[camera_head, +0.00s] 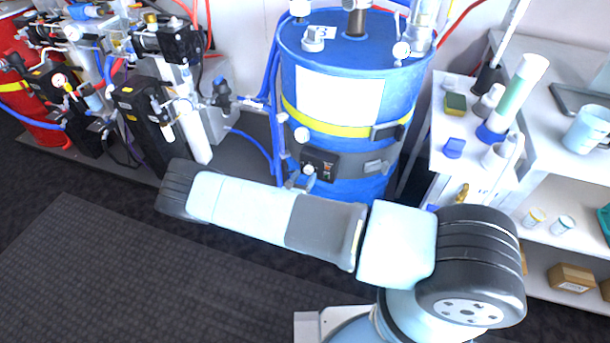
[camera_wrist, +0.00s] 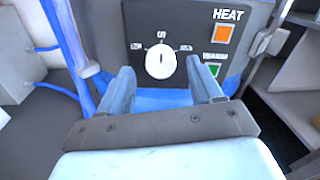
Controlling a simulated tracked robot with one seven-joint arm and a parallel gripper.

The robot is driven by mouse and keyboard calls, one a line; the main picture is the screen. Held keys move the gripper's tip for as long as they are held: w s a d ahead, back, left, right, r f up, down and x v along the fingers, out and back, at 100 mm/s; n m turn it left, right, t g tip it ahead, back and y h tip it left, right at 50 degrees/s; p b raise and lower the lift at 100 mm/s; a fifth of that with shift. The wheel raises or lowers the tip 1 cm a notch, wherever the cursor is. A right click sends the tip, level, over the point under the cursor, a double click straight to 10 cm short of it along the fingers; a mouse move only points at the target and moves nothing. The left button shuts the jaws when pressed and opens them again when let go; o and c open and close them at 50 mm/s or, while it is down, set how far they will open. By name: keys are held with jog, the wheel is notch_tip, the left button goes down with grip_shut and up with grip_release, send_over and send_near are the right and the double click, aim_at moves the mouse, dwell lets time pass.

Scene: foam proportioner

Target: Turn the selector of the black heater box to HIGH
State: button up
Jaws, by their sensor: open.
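The black heater box (camera_wrist: 140,20) fills the top middle of the wrist view, marked HEAT. Its round white selector knob (camera_wrist: 160,62) has small marks at left, top and right that I cannot read. The knob's mark seems to point up, but this is unclear. My gripper (camera_wrist: 159,67) is open, one finger left of the knob and one right, with gaps between. I cannot tell whether the fingertips reach the knob's depth. In the head view the heater box (camera_head: 328,161) is on the blue drum's lower front, with my gripper (camera_head: 298,181) just before it, partly hidden.
An orange lamp (camera_wrist: 222,33) and a green lamp (camera_wrist: 213,70) sit right of the knob. The blue drum (camera_head: 345,85) has a yellow band. Blue hoses (camera_wrist: 62,40) run close left of the box. A white shelf (camera_head: 455,125) with bottles stands right.

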jog(key=shift+x, duration=0.95)
jog(key=shift+c, duration=0.5)
jog(key=shift+a, duration=0.1)
jog(key=c, duration=1)
jog(key=shift+o, duration=0.2)
jog(key=m, duration=0.5)
jog(key=shift+m, duration=0.3)
jog(key=m, duration=0.6)
jog(key=shift+f+m, duration=0.1)
jog(key=shift+m, duration=0.2)
